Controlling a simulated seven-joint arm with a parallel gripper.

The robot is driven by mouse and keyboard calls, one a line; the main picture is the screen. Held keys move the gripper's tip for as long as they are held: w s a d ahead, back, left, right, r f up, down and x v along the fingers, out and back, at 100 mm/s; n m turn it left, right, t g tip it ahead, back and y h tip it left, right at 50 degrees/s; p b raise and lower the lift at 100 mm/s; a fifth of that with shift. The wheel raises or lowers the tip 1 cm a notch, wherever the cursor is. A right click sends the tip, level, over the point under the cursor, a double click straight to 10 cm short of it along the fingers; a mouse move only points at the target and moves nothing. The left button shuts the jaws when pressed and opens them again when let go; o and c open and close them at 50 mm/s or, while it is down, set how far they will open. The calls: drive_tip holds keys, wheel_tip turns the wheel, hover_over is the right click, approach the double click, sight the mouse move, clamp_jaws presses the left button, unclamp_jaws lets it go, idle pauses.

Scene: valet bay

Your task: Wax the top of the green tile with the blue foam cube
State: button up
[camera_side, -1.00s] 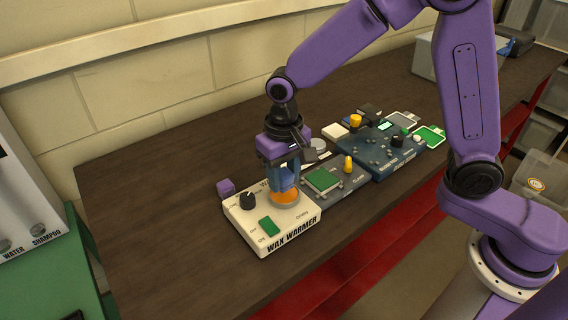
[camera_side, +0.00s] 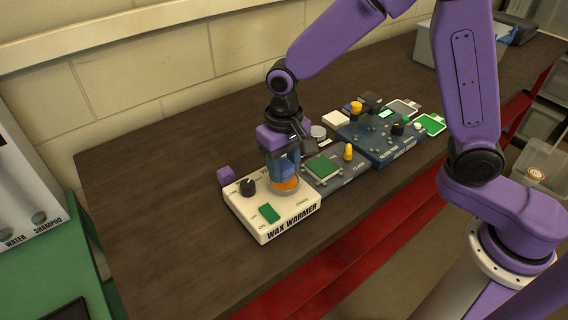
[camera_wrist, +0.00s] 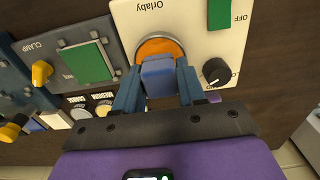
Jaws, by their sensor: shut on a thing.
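My gripper (camera_side: 284,175) is shut on the blue foam cube (camera_wrist: 159,76) and points down at the wax warmer (camera_side: 268,228). The cube also shows between the fingers in the side view (camera_side: 287,167). It is over the round pot of orange wax (camera_side: 286,184), which shows just past the cube in the wrist view (camera_wrist: 160,46). I cannot tell whether the cube touches the wax. The green tile (camera_side: 322,166) lies flat in the clamp fixture (camera_side: 350,178), right of the warmer. It also shows in the wrist view (camera_wrist: 88,62), clear of my gripper.
The warmer has a black knob (camera_side: 247,188) and a green switch (camera_side: 269,213). A purple block (camera_side: 225,175) stands behind its left corner. A yellow clamp knob (camera_side: 348,152) rises beside the tile. A blue panel (camera_side: 385,145) stands farther right. The table's left part is bare.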

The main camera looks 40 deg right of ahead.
sight(284, 163)
drive_tip(key=shift+f, duration=0.6)
idle(1.3)
drive_tip(key=shift+r, duration=0.1)
drive_tip(key=shift+r, duration=3.5)
